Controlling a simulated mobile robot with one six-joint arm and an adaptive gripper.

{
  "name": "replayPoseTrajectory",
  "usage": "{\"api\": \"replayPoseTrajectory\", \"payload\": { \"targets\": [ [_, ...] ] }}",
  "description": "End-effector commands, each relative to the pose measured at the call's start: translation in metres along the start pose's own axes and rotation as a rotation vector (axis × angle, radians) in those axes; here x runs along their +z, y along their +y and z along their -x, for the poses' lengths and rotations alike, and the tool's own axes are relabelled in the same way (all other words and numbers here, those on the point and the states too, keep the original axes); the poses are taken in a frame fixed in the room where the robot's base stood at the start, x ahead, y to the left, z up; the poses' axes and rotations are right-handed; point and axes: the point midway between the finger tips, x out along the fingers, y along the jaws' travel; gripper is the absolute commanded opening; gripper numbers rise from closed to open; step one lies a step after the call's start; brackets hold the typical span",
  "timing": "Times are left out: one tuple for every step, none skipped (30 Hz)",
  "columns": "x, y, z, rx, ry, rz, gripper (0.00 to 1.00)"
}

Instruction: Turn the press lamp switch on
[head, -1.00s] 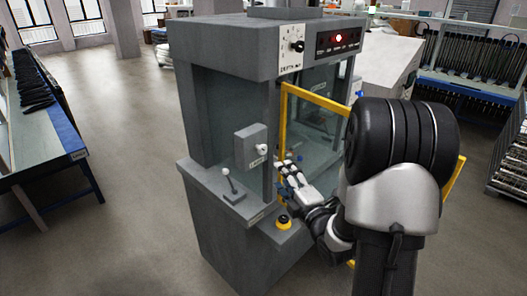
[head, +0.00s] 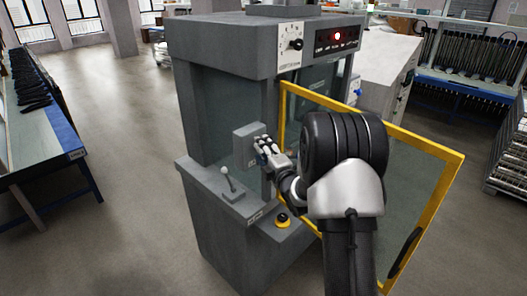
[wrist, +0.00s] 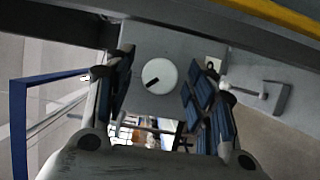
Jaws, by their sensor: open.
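The lamp switch is a round white knob (wrist: 160,75) with a dark pointer mark, in the wrist view. It sits on the grey box (head: 244,148) on the press's front left post. The mark points toward the lower left in that view. My gripper (head: 264,148) is open in front of the box, and its two blue-padded fingers lie to either side of the knob in the wrist view. I cannot tell if they touch it. In the head view the gripper hides the knob.
The grey press (head: 212,110) has a yellow-framed door (head: 440,200) standing open beside my arm. A lever (head: 230,183) and a yellow-ringed button (head: 283,220) are on the ledge below. A red light (head: 337,36) glows on the top panel beside a dial (head: 296,44).

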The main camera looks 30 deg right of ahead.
Motion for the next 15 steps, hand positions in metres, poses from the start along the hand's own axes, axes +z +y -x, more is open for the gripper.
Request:
{"api": "replayPoseTrajectory", "payload": {
  "targets": [
    [0.0000,0.0000,0.0000,0.000,0.000,0.000,0.51],
    [0.0000,0.0000,0.0001,0.000,0.000,0.000,0.51],
    [0.0000,0.0000,0.0001,0.000,0.000,0.000,0.51],
    [0.0000,0.0001,0.0002,0.000,0.000,0.000,0.50],
    [0.0000,0.0001,0.0002,0.000,0.000,0.000,0.48],
    [0.0000,0.0001,0.0002,0.000,0.000,0.000,0.45],
    [0.0000,0.0001,0.0003,0.000,0.000,0.000,0.43],
    [0.0000,0.0001,0.0003,0.000,0.000,0.000,0.41],
    [0.0000,0.0001,0.0003,0.000,0.000,0.000,0.39],
    [0.0000,0.0001,0.0003,0.000,0.000,0.000,0.37],
    [0.0000,0.0002,0.0003,0.000,0.000,0.000,0.35],
    [0.0000,0.0002,0.0004,0.001,0.000,0.000,0.32],
    [0.0000,0.0002,0.0004,0.001,0.000,0.000,0.30],
    [0.0000,0.0002,0.0004,0.001,0.000,0.000,0.28],
    [0.0000,0.0002,0.0004,0.001,0.000,0.000,0.25]
  ]
}}
